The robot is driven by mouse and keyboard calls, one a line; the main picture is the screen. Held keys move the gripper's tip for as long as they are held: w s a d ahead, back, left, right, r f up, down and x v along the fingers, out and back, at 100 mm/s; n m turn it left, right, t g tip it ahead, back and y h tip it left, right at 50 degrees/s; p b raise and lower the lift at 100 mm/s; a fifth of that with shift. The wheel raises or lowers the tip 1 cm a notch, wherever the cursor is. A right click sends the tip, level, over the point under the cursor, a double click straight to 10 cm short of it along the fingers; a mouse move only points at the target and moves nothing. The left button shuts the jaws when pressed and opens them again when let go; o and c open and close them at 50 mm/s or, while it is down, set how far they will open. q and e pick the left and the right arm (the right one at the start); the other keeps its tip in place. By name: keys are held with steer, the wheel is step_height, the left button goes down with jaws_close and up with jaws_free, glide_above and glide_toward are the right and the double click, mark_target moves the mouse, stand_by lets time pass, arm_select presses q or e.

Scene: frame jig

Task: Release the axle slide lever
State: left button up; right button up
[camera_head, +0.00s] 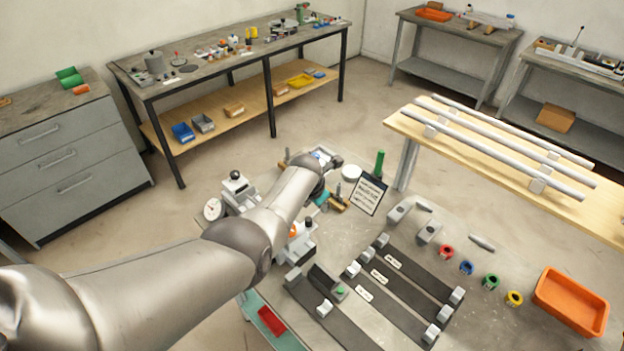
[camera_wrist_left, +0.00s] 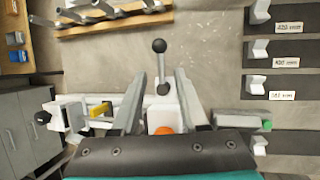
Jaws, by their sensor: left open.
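The lever (camera_wrist_left: 160,68) is a short grey bar with a black ball at its far end and a dark knob at its near end. In the left wrist view it lies between the two fingers of my left gripper (camera_wrist_left: 160,76), which are spread apart with gaps on both sides. An orange part (camera_wrist_left: 163,130) shows just below it, partly hidden by the gripper body. In the head view, my arm covers much of the white and grey fixture (camera_head: 296,246). A dark knob (camera_head: 309,222) shows there beside the arm. My right gripper is not in view.
Dark rails with labelled stops (camera_head: 405,290) lie right of the fixture. A dial gauge (camera_head: 212,209) and a black-knobbed block (camera_head: 236,188) stand left of it. A sign (camera_head: 370,194), coloured rings (camera_head: 446,252) and an orange tray (camera_head: 570,303) share the table.

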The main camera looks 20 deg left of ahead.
arm_select(q)
steer(key=v, duration=1)
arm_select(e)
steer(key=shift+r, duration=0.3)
arm_select(q)
steer(key=shift+s+r, duration=0.1)
steer(key=shift+s, duration=0.05)
stand_by(0.4)
